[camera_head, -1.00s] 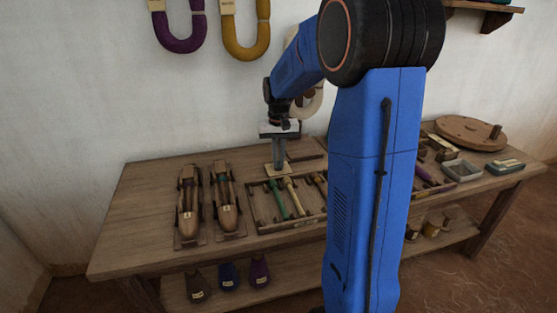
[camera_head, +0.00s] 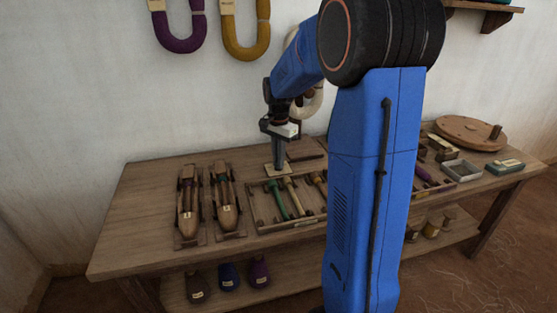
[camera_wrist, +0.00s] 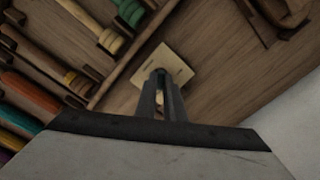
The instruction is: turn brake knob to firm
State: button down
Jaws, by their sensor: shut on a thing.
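The brake knob's pale square plate (camera_wrist: 178,68) lies on the table top, and small dark marks show on it in the wrist view. The plate also shows behind the bobbin tray in the head view (camera_head: 269,170). My gripper (camera_head: 278,166) points straight down over the plate. In the wrist view my gripper's fingers (camera_wrist: 160,78) are close together at the plate's middle, shut on the brake knob. The knob itself is mostly hidden between and below the fingers. I cannot read which mark it points to.
A wooden tray (camera_head: 262,229) of coloured bobbins stands just in front of the plate. Two wooden shuttles (camera_head: 188,206) lie to the left. A dark flat board (camera_head: 305,148) is close behind at right. The table's left end (camera_head: 135,215) is clear.

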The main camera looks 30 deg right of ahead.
jog(key=shift+m, duration=0.5)
jog(key=c, duration=1.9)
grip_release()
jog(key=shift+o, duration=0.2)
jog(key=shift+r, duration=0.15)
notch_tip(320, 180, up, 17)
jog(key=s+a+f+n+t, duration=0.1)
jog(key=s+a+f+n, duration=0.2)
jog(key=s, duration=0.7)
jog(key=s+a+f+n+t, duration=0.2)
jog(key=s+a+f+n, duration=0.2)
jog(key=s+a+n, duration=0.3)
jog(key=s+a+f+n+t, duration=0.1)
jog(key=s+a+f+n, duration=0.3)
jog(key=s, duration=1)
jog(key=shift+a+f+n+t, duration=0.2)
jog(key=shift+a+n+t, duration=0.2)
jog(key=shift+a+n, duration=0.4)
